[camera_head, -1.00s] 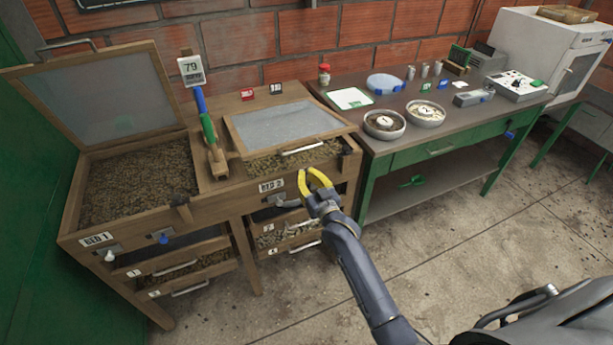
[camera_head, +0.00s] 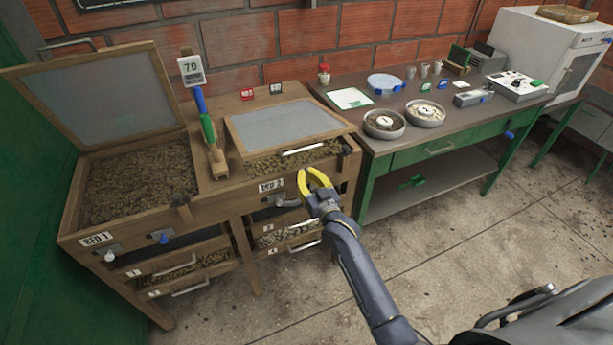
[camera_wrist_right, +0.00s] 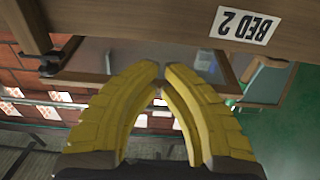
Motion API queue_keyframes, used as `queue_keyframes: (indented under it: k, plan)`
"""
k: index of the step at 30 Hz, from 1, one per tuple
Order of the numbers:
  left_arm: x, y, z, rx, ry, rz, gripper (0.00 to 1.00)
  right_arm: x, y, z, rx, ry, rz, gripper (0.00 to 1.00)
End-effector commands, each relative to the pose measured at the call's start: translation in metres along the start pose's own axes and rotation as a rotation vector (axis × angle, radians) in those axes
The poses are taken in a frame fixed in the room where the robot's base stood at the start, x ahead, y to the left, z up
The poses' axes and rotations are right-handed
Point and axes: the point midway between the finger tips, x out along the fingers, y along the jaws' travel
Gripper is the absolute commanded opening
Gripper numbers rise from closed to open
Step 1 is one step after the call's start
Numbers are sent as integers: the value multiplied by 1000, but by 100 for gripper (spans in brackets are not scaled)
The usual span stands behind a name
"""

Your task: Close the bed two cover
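The bed two cover (camera_head: 285,124) is a wood-framed grey panel in the head view. It lies tilted over the bed, with a bar handle (camera_head: 302,150) near its front edge. A strip of beans (camera_head: 270,166) shows below that edge. My right gripper (camera_head: 309,171) has yellow fingers and hangs in front of the BED 2 box, just below the handle. My left gripper is out of view.
The bed one cover (camera_head: 105,92) stands open at the left. A green-and-blue handled tool (camera_head: 208,130) stands between the beds below a display (camera_head: 191,70). A bench (camera_head: 400,155) with bowls and instruments is at the right. The floor in front is clear.

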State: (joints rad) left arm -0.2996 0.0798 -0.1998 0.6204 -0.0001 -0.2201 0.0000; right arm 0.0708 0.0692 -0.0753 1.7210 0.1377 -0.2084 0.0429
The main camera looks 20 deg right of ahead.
Motion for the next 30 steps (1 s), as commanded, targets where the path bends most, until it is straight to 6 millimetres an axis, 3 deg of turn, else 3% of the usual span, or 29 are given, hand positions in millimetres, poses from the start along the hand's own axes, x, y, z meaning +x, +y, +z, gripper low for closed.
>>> queue_keyframes:
  k: [7, 14, 21, 30]
  plan:
    - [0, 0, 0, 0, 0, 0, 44, 1, -2, -9, 0, 1, -2, 0]
    - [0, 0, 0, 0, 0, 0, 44, 3, -8, -42, 0, 2, -12, 0]
    - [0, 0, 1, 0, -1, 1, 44, -43, -7, -25, 0, -3, -11, 0]
    - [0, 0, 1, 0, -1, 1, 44, -79, -6, -15, 1, -1, -11, 0]
